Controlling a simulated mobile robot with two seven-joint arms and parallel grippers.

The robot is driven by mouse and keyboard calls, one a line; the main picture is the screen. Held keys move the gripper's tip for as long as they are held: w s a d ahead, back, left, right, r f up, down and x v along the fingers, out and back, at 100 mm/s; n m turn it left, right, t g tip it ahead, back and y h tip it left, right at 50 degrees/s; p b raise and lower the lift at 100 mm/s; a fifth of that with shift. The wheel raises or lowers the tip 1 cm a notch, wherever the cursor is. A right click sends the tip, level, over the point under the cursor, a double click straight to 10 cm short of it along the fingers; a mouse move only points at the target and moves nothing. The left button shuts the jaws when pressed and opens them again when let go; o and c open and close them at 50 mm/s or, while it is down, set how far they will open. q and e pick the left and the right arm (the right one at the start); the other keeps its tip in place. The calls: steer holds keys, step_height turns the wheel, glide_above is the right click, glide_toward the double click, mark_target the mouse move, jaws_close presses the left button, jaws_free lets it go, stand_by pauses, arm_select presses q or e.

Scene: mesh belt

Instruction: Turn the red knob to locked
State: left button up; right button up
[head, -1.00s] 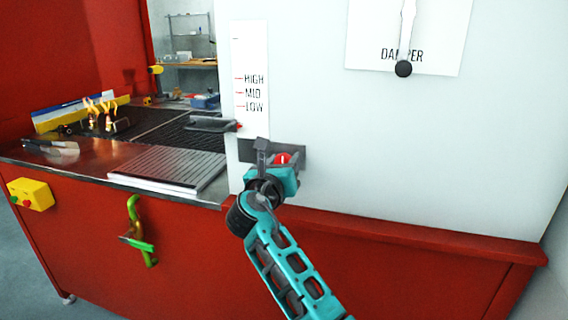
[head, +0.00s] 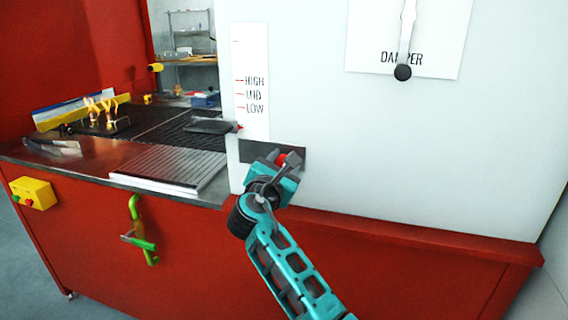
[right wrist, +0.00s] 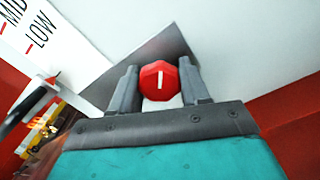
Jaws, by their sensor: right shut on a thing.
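The red knob (head: 281,159) sits on a dark grey plate (head: 298,153) on the white wall, mostly covered by my gripper in the head view. In the right wrist view the knob (right wrist: 159,86) is faceted, with a short white mark on its face. My right gripper (head: 280,163) is shut on the knob, one finger on each side; its fingers also show in the right wrist view (right wrist: 159,92). In the head view the gripper is tilted to the right. I see no readable lock label on the plate. My left gripper is not in view.
A scale card (head: 251,80) marked HIGH, MID and LOW is above the plate, with a red pointer (head: 239,128) beside it. A damper lever (head: 404,45) hangs at upper right. A mesh belt (head: 160,135) and green handle (head: 135,220) are at left.

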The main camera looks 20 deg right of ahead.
steer(key=m, duration=0.2)
steer(key=m+b, duration=0.1)
steer(key=m, duration=0.1)
steer(key=shift+f+m, duration=0.2)
steer(key=shift+m, duration=0.1)
steer(key=m+b, duration=0.2)
steer(key=m, duration=0.2)
steer(key=shift+a+m, duration=0.1)
steer(key=shift+m, duration=0.2)
steer(key=shift+r+m+b, duration=0.1)
steer(key=shift+m+b, duration=0.3)
steer(key=shift+m, duration=0.3)
steer(key=o, duration=0.9)
steer(key=shift+c, duration=0.2)
steer(key=shift+o, duration=0.9)
steer(key=shift+r, duration=0.1)
